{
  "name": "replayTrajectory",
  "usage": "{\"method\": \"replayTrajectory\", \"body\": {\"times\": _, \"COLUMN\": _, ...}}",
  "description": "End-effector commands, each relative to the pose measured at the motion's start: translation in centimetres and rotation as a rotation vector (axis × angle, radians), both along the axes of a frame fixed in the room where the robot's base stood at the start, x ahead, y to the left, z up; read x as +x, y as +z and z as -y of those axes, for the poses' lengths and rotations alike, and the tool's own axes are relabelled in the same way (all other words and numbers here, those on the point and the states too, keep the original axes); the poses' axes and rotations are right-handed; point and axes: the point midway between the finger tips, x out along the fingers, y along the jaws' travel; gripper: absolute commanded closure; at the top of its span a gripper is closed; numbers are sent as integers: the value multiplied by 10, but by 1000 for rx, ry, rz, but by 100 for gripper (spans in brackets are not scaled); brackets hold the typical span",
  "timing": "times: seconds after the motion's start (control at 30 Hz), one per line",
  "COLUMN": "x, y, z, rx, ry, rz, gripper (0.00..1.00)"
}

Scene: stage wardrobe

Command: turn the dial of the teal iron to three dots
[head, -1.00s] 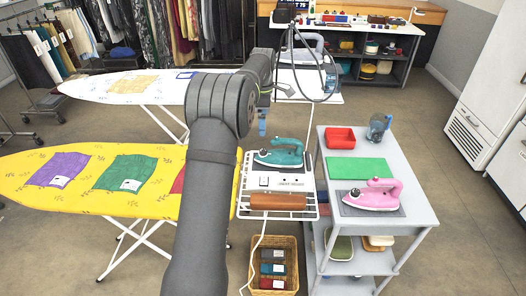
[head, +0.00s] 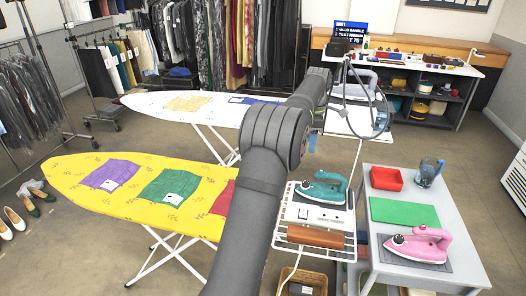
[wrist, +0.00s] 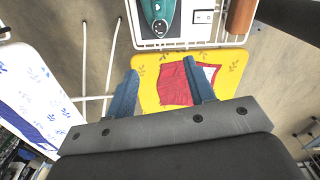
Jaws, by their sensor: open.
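The teal iron (head: 323,188) rests on the white wire rack at the end of the yellow ironing board. The wrist view shows part of the iron (wrist: 162,14) at the top edge, with a small round dark part with light marks at its near end; I cannot read a dial setting. My gripper (head: 312,143) is above and behind the iron in the head view, mostly hidden by my arm. In the wrist view my gripper (wrist: 163,88) has its two blue fingers spread wide, with nothing between them, apart from the iron.
The yellow ironing board (head: 75,180) holds folded cloths, including a red one (wrist: 175,85). A brown roller (head: 316,237) lies before the teal iron.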

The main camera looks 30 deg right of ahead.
Motion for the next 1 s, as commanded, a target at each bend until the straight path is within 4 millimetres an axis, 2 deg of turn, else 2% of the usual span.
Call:
{"method": "replayTrajectory", "body": {"times": 0.17, "x": 0, "y": -19, "z": 0, "rx": 3, "ry": 6, "rz": -3, "gripper": 51}}
{"method": "replayTrajectory", "body": {"times": 0.7, "x": -1, "y": -134, "z": -1, "rx": 4, "ry": 4, "rz": -4, "gripper": 51}}
{"method": "replayTrajectory", "body": {"times": 0.9, "x": 0, "y": -162, "z": 0, "rx": 0, "ry": 4, "rz": -2, "gripper": 51}}
{"method": "replayTrajectory", "body": {"times": 1.0, "x": 0, "y": -169, "z": 0, "rx": 0, "ry": 3, "rz": -1, "gripper": 51}}
